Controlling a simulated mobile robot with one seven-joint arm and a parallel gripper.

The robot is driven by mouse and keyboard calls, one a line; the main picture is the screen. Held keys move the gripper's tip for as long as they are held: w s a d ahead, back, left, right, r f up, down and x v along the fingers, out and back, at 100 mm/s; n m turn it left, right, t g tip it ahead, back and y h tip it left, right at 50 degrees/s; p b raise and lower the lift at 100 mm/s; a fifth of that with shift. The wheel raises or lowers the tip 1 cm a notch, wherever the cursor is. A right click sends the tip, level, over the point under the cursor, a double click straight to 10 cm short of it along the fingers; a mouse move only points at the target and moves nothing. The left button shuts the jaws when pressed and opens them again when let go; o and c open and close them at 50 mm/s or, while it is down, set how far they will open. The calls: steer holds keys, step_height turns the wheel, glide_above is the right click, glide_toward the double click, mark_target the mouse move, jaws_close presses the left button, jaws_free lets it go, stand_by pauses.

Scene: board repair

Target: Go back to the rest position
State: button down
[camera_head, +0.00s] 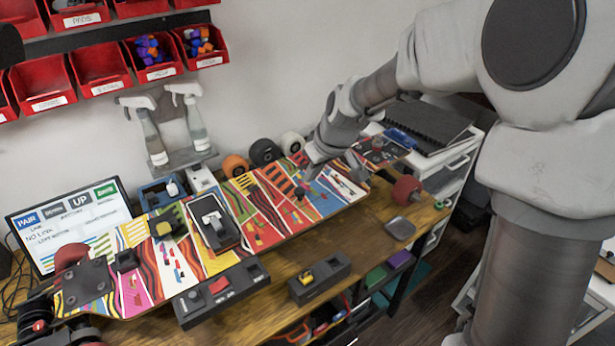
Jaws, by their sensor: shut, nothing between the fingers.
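My arm reaches in from the right, and my gripper (309,176) points down over the right half of the colourful skateboard deck (262,232). The gripper is shut and holds nothing. Its tips are close to the deck and to a small dark part (300,192) on it; I cannot tell whether they touch. The deck lies on the wooden workbench (362,232).
Several wheels (264,152) stand behind the deck. Black boxes (320,279) sit at the bench front. A black notebook (425,122) lies on the right shelf.

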steer(key=s+d+r, duration=0.2)
steer(key=s+r, duration=0.2)
steer(key=shift+s+d+r, duration=0.15)
steer(key=shift+d+r, duration=0.1)
steer(key=shift+d, duration=0.1)
